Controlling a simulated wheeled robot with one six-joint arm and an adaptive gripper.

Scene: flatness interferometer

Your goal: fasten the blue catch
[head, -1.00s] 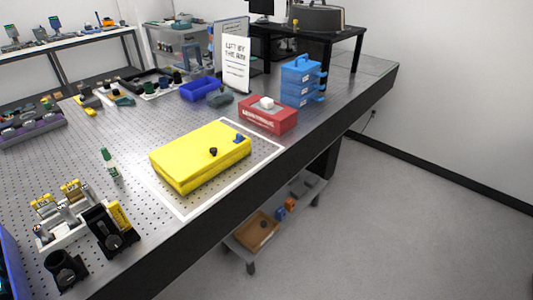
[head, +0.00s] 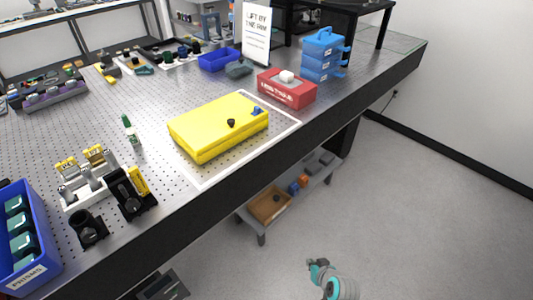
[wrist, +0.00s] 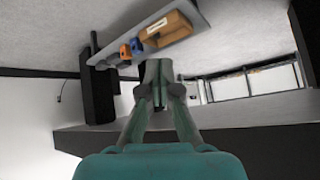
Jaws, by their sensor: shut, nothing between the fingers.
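The yellow case (head: 215,128) lies flat inside a white outlined area on the perforated table. The blue catch (head: 257,111) is a small piece at the right end of its top, and a black knob (head: 231,123) stands near the front edge. The catch is too small to tell its position. In the wrist view my gripper (wrist: 159,75) is shut and empty, pointing towards the lower shelf under the table, well away from the case. Part of my teal and grey arm shows at the bottom of the head view. The case and catch are not in the wrist view.
A red tissue box (head: 287,92), blue stacked drawers (head: 322,58) and a sign (head: 256,35) stand behind the case. Optics mounts (head: 130,190) and a blue prisms bin (head: 35,262) stand front left. A low shelf (head: 325,165) is under the table. The right floor is clear.

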